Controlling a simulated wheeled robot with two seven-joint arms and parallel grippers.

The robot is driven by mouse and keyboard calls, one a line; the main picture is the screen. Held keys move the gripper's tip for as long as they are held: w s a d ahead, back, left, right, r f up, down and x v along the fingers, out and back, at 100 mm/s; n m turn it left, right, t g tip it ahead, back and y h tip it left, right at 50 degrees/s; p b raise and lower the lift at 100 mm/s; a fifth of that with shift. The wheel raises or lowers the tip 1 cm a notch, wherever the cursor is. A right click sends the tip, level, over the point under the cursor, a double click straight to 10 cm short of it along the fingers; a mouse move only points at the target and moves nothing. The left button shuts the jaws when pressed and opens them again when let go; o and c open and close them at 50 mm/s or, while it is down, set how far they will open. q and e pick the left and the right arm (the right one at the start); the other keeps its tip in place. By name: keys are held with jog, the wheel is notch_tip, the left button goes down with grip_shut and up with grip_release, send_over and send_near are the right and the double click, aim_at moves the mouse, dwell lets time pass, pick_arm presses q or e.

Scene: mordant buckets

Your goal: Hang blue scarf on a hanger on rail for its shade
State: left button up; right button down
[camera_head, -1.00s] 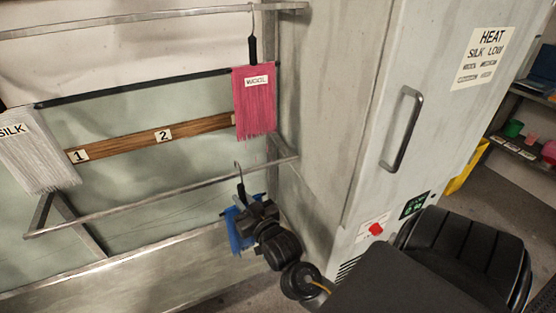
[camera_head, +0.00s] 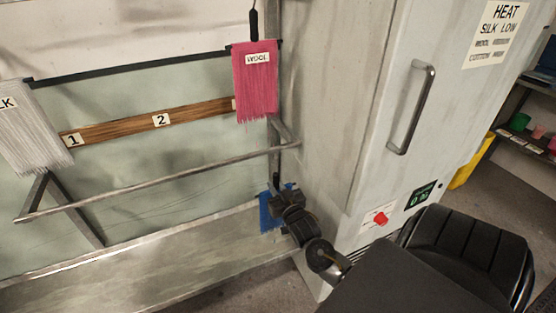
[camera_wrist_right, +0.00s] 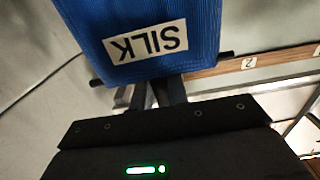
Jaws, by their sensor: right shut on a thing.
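The blue scarf (camera_head: 268,212) hangs low beside the cabinet, partly hidden by my right gripper (camera_head: 277,190). In the right wrist view the blue scarf (camera_wrist_right: 205,35) carries a SILK label, seen upside down, and hangs on a black hanger bar (camera_wrist_right: 222,55). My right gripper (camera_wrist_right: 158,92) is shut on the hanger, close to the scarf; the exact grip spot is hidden. The lower metal rail (camera_head: 160,182) runs above and left of the scarf. I cannot tell whether the hook touches it. My left gripper is not in view.
A pink WOOL scarf (camera_head: 256,85) and a pale SILK scarf (camera_head: 30,130) hang at the rack. A wooden strip (camera_head: 195,112) bears labels 1 and 2. The grey cabinet (camera_head: 335,100) with a handle (camera_head: 412,108) stands close right of the gripper.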

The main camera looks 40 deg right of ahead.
jog(key=shift+b+x, duration=0.4)
jog(key=shift+x, duration=0.4)
jog(key=w+d+f+b, duration=0.1)
jog(key=w+f+b, duration=0.1)
jog(key=w+b, duration=0.2)
jog(key=shift+x, duration=0.8)
jog(key=c, duration=1.7)
grip_release()
jog(key=shift+d, duration=0.15)
jog(key=o, duration=0.4)
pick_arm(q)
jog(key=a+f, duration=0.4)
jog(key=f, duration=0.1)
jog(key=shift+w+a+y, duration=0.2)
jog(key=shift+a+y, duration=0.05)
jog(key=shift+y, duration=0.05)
